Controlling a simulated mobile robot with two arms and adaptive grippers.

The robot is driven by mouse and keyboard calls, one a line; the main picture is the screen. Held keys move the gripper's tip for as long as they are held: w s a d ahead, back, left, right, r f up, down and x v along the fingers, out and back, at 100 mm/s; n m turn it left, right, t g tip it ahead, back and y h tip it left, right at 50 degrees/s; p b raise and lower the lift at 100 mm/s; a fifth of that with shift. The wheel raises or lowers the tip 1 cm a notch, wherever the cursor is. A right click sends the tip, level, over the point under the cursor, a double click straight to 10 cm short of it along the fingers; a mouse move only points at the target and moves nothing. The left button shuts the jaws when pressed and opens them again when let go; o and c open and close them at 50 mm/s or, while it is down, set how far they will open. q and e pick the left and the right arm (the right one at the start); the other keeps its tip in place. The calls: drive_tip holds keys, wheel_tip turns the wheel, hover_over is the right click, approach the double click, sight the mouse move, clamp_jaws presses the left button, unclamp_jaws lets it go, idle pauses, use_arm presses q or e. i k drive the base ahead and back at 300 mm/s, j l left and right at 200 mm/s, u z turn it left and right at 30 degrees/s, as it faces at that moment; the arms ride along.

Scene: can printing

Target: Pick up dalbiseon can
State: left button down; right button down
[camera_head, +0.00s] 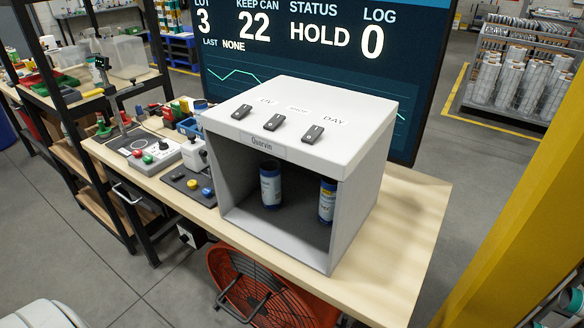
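Two blue cans with pale labels stand upright inside an open-front grey-white booth on the wooden bench. The left can (270,188) stands toward the left of the opening. The right can (327,203) stands near the right wall, its right side partly hidden by that wall's edge. Their label text is too small to read, so I cannot tell which one is the dalbiseon can. Neither of my grippers is in view.
The booth (352,125) has a "Quorvin" plate and three dark switches on top. A large screen (300,45) showing "HOLD" stands behind. Control boxes (152,152) crowd the bench left of the booth; the bench top (405,225) to its right is clear. An orange fan (262,290) sits below.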

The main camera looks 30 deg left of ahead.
sight(270, 173)
drive_tip(key=k+j+u, duration=0.1)
drive_tip(key=j+u, duration=0.9)
drive_tip(key=l, duration=0.1)
